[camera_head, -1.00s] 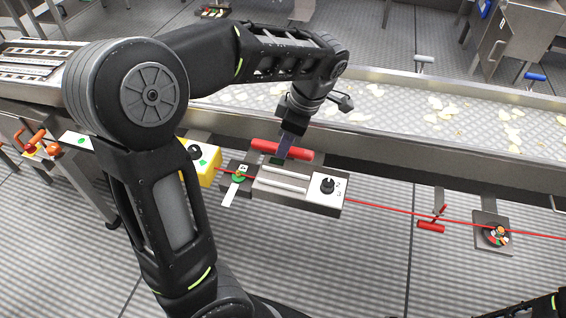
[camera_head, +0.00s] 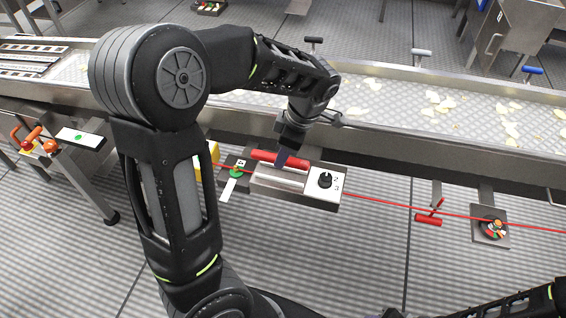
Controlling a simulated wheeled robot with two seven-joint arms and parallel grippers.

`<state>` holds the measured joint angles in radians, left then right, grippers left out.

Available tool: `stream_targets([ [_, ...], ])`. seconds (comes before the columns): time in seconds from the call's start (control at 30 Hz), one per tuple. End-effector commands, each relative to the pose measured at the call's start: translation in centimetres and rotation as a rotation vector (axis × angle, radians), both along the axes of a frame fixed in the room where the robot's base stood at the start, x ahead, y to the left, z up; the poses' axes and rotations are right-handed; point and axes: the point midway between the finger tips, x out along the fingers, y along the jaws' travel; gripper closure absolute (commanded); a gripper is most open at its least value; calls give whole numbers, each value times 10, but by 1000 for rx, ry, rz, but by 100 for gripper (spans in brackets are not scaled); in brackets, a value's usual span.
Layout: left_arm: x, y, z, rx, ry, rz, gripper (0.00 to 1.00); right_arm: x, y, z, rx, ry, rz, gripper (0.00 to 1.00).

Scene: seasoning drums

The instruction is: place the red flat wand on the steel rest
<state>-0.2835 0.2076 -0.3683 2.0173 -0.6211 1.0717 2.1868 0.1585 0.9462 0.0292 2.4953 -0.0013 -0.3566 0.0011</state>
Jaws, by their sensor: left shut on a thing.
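The red flat wand (camera_head: 298,162) is a red bar lying crosswise, in the middle of the view. My left gripper (camera_head: 282,160) comes down from above and is shut on it near its middle. The steel rest (camera_head: 275,181) looks like the pale grooved block just below the wand in the picture. The wand is over its back edge; I cannot tell whether they touch. The fingers hide part of the wand and the rest. My right gripper is not in view; only part of that arm shows at the lower right.
A white plate with a black knob (camera_head: 325,181) adjoins the rest on the right. A red cord (camera_head: 380,205) runs rightward past a red handle (camera_head: 428,219) and a dark round-dial plate (camera_head: 492,229). The conveyor (camera_head: 440,105) with pale chips runs behind. A yellow box (camera_head: 206,160) is partly hidden by my arm.

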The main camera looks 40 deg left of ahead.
Motion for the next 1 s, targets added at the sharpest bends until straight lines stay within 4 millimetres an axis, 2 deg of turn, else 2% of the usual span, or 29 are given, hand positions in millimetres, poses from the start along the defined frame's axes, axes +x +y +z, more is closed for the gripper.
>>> stream_targets([
  [0.2,0,0,-3,1,1,0,100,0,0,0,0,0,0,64],
  [0.5,-1,0,-37,-1,2,1,100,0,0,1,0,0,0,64],
  [0.77,0,0,-38,0,1,0,100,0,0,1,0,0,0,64],
  [1.0,0,0,-46,-1,0,0,100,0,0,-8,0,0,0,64],
])
